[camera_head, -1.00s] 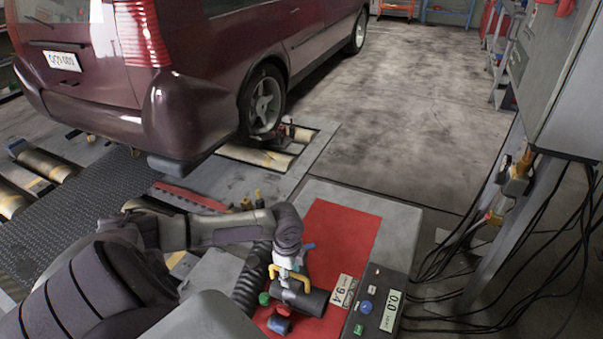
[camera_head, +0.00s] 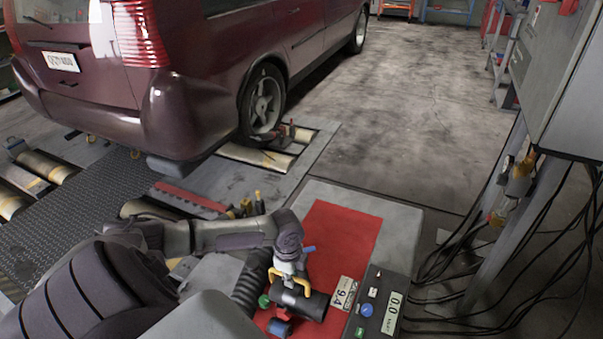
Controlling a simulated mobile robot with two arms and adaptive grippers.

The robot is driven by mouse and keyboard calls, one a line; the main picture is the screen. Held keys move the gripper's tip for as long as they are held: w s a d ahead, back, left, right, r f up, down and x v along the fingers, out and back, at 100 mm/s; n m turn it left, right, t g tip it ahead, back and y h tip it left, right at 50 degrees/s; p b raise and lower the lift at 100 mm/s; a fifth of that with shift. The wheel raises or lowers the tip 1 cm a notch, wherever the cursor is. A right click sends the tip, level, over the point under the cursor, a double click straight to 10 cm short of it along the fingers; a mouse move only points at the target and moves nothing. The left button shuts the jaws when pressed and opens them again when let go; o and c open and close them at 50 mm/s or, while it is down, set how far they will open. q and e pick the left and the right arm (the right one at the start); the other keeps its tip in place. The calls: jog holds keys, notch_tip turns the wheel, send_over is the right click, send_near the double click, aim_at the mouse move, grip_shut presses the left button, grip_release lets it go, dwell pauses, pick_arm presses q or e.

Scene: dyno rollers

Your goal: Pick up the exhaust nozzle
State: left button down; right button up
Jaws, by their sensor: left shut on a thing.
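The exhaust nozzle (camera_head: 312,305) is a dark, short cylinder over the red mat, joined at its left side to a black ribbed hose (camera_head: 250,283). My left gripper (camera_head: 290,284) reaches down from above with yellow fingers. The fingers are shut on the nozzle, one on each side of it. Whether the nozzle touches the mat below is hard to tell. My right gripper does not show.
The red mat (camera_head: 340,235) lies on a grey cart top. A control box (camera_head: 378,305) with a display, a small 9.4 sign (camera_head: 345,291) and a blue-ended fitting (camera_head: 279,327) are close by. A maroon van (camera_head: 200,70) stands on rollers behind. A cabinet with cables is at right.

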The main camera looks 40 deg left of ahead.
pick_arm(q)
jog(key=shift+w+r, duration=0.15)
jog(key=shift+a, duration=0.1)
